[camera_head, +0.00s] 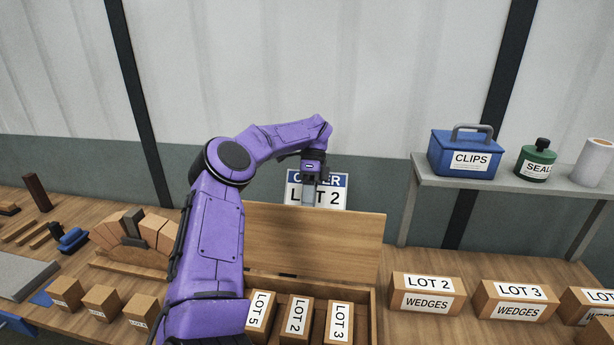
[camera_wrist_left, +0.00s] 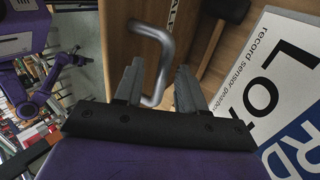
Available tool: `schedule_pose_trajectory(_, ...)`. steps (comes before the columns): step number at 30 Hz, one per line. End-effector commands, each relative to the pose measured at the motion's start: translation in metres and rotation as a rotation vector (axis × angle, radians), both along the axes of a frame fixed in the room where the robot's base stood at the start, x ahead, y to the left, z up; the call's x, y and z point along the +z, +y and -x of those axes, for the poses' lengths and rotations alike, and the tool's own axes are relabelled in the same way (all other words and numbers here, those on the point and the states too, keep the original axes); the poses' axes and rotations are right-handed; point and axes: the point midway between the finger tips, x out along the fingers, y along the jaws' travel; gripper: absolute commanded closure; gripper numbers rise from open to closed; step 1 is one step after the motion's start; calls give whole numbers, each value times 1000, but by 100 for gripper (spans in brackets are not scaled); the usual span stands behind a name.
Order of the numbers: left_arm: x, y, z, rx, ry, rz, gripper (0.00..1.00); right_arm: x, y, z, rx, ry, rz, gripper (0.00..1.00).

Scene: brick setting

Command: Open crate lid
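The wooden crate (camera_head: 374,322) stands on the bench. Its lid (camera_head: 315,245) is raised and stands up at the crate's back edge, so the crate is open. Boxes marked LOT 5, LOT 2 and LOT 3 show inside. My left gripper (camera_head: 311,190) is at the lid's top edge, in front of the sign. In the left wrist view its fingers (camera_wrist_left: 159,88) are apart, and a bent metal handle (camera_wrist_left: 152,45) shows beyond and between them. I cannot tell whether they touch it. A small purple arm, seemingly my right, shows at that view's left; its fingers are unclear.
An ORDER sign (camera_head: 333,197) reading LOT 2 stands behind the lid. WEDGES boxes (camera_head: 427,293) stand right of the crate. Small boxes (camera_head: 101,303) and a brick arch (camera_head: 135,238) are left. A grey shelf (camera_head: 500,187) at right holds a blue CLIPS case (camera_head: 466,154).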

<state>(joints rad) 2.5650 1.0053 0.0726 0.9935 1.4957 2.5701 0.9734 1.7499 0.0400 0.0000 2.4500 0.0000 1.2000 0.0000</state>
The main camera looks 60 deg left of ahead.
Motion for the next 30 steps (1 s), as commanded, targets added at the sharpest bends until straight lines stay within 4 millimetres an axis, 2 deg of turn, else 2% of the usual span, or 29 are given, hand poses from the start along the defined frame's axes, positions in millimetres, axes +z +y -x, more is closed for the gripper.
schedule_pose_trajectory(3, 25, 1, 0, 2, -4, -5, 60, -1, 0, 0, 0, 0, 0, 100)
schedule_pose_trajectory(7, 43, -16, 11, -1, -8, -1, 60, -14, 0, 0, 0, 0, 0, 100)
schedule_pose_trajectory(12, 81, -41, 30, 1, -6, -6, 60, -25, 0, 0, 0, 0, 0, 100)
schedule_pose_trajectory(14, 76, -45, 33, -2, 12, -9, 60, -38, 0, 0, 0, 0, 0, 100)
schedule_pose_trajectory(20, 85, -58, 42, 5, 2, -12, 60, -64, 0, 0, 0, 0, 0, 100)
schedule_pose_trajectory(24, 104, -83, 60, 3, 2, -8, 60, -67, 0, 0, 0, 0, 0, 100)
schedule_pose_trajectory(30, 118, -105, 75, 1, 0, -5, 60, -65, 0, 0, 0, 0, 0, 100)
